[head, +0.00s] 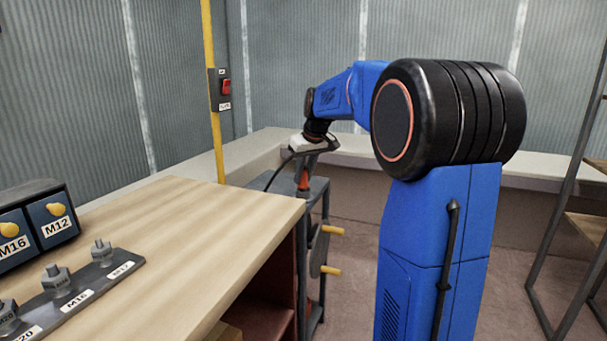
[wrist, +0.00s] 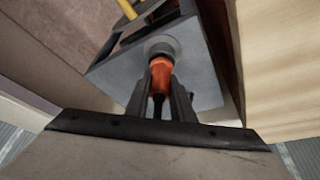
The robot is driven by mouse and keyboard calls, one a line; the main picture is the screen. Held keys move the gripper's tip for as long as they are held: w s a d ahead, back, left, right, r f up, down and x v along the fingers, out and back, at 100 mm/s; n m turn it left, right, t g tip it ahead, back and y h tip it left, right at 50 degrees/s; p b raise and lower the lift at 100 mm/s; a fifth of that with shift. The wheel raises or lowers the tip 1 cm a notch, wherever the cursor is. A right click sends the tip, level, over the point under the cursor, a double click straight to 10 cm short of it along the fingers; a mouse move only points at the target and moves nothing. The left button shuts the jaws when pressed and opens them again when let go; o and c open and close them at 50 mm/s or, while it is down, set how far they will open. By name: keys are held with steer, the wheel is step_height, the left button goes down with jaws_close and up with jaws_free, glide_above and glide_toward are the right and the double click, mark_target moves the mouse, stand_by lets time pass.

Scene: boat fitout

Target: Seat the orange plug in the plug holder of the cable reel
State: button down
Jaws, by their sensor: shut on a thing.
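The orange plug (wrist: 160,68) is held between the two dark fingers of my gripper (wrist: 161,88), with its dark cable end toward the wrist. Its far end meets a dark round collar (wrist: 161,49) on the grey top plate (wrist: 203,88) of the cable reel. I cannot tell whether this collar is the plug holder or how deep the plug sits in it. In the head view the plug (head: 303,180) points down at the reel stand (head: 319,196), under my gripper (head: 304,169), and its lower end is hard to make out.
A wooden workbench (head: 190,215) stands close to the left of the reel. On it are a rail of labelled bolts (head: 75,290) and a dark bin unit (head: 35,225). Yellow handles (head: 332,230) stick out from the reel's side. A yellow post (head: 211,90) carries a red switch (head: 226,87).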

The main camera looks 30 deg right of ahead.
steer(key=shift+f, duration=0.4)
stand_by(0.3)
steer(key=c, duration=1.5)
jaws_free()
steer(key=shift+o, duration=0.2)
steer(key=shift+r, duration=0.1)
steer(key=v, duration=1.7)
steer(key=shift+s, duration=0.1)
